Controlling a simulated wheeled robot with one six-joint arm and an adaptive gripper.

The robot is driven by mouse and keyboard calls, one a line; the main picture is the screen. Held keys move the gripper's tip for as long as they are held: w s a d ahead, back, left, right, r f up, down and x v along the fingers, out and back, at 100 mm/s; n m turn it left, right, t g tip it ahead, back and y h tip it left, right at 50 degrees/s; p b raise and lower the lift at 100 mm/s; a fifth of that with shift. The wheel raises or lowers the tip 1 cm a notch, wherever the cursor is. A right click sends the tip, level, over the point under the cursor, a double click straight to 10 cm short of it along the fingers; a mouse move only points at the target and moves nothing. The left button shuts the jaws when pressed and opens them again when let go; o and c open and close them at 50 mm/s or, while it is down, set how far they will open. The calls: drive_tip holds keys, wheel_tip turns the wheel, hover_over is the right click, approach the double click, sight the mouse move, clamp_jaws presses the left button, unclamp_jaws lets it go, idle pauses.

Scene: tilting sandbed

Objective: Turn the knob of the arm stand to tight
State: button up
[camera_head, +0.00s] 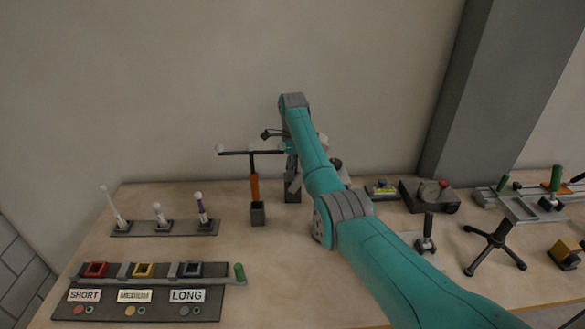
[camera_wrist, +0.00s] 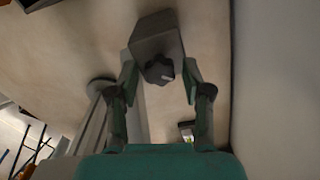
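In the wrist view, a dark lobed knob (camera_wrist: 158,69) with a pale mark on its right side sits on the end of a grey block (camera_wrist: 156,37), part of the arm stand. My gripper (camera_wrist: 160,76) is open, with one finger left and one right of the knob and block. A gap shows between the fingers and the knob; whether a finger touches the block I cannot tell. In the head view, the stand's dark grey post (camera_head: 292,190) rises from the table behind my arm. Its knob and my fingertips are hidden or too small there.
A brown post in a dark base (camera_head: 257,213) stands left of the stand, below a black bar (camera_head: 235,153) with white balls. A gauge box (camera_head: 430,196) and a black tripod (camera_head: 495,245) stand to the right. A rack of white-tipped rods (camera_head: 165,228) is at the left.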

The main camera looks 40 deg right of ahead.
clamp_jaws()
drive_tip(key=shift+m, duration=0.4)
drive_tip(key=m, duration=0.4)
drive_tip(key=shift+m, duration=0.4)
drive_tip(key=m, duration=0.4)
drive_tip(key=shift+m, duration=0.4)
drive_tip(key=shift+o, duration=2.1)
unclamp_jaws()
